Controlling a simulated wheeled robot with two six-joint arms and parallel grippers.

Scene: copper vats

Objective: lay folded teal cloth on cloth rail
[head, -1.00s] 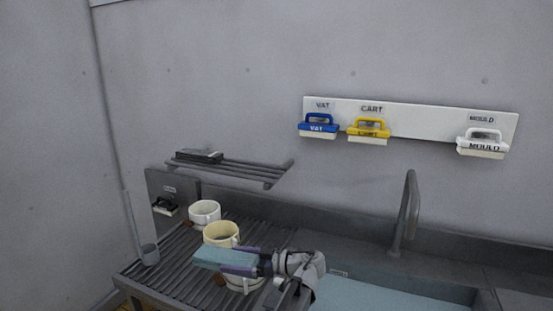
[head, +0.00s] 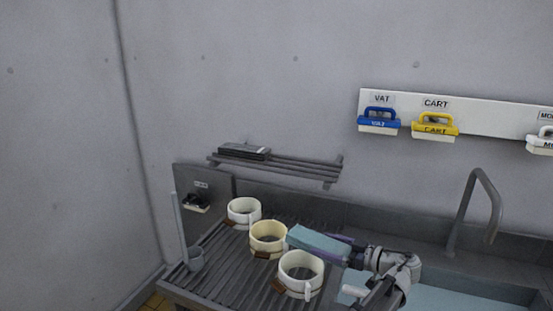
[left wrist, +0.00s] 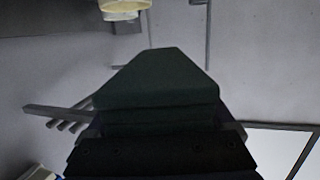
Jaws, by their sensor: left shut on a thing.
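The folded teal cloth (head: 316,242) is a flat block, held level by my left gripper (head: 340,249). The gripper comes in from the right of the head view and is shut on one end of the cloth. The cloth is above the draining board, just behind the front mug. The cloth rail (head: 300,168) is a rack of dark bars on the wall, higher up and further back, apart from the cloth. In the left wrist view the cloth (left wrist: 155,85) looks dark and fills the middle, with rail-like bars at left. My right gripper is not in view.
A dark flat stack (head: 244,152) lies on the left of the rail; its right part is bare. A white mug (head: 243,213), a cream mug (head: 267,240) and another white mug (head: 300,274) stand on the ribbed draining board (head: 215,275). A tall tap (head: 493,205) rises by the sink.

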